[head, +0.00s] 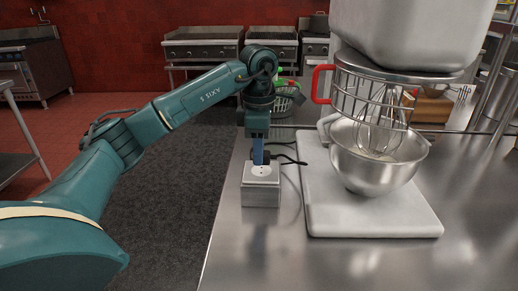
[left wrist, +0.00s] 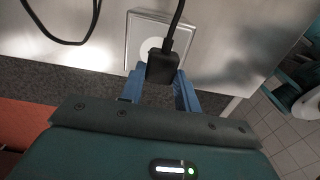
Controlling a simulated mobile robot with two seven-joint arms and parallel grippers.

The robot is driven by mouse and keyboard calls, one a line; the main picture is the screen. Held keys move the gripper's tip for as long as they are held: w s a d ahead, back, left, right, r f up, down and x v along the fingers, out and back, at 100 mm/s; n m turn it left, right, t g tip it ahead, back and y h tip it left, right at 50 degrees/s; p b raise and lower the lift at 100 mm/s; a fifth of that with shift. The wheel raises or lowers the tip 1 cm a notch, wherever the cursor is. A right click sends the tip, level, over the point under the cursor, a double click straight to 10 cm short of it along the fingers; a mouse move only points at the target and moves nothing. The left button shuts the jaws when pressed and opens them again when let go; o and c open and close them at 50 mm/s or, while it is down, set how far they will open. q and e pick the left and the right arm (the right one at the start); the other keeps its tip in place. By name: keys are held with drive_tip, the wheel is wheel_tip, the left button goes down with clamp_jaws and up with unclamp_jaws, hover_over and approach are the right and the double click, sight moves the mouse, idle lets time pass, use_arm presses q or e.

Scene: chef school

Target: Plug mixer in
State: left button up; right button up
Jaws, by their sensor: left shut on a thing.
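The mixer (head: 400,30) stands on the steel counter with its steel bowl (head: 375,160) and whisk under the head. A metal outlet box (head: 261,194) with a pale round socket on top sits near the counter's left edge. My left gripper (head: 260,156) points down at the box and is shut on the black plug. In the left wrist view the plug (left wrist: 161,66) sits between the blue fingers, with its cord running up past the socket plate (left wrist: 133,50). The plug appears just above or beside the socket; I cannot tell whether they touch. My right gripper is not in view.
A white board (head: 370,222) lies under the mixer. The black cord (head: 290,160) runs from the plug toward the mixer. A colander (head: 285,103) with green items stands behind my left gripper. The counter front (head: 330,265) is clear.

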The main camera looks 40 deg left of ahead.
use_arm(q)
drive_tip(key=shift+w+a, duration=0.25)
drive_tip(key=shift+w, duration=0.05)
drive_tip(key=shift+f, duration=0.15)
drive_tip(key=shift+f+b, duration=0.4)
drive_tip(key=shift+f, duration=0.35)
drive_tip(key=shift+f+p, duration=0.3)
drive_tip(key=shift+f, duration=0.1)
idle(1.6)
drive_tip(key=shift+f, duration=0.3)
idle(0.4)
drive_tip(key=o, duration=0.9)
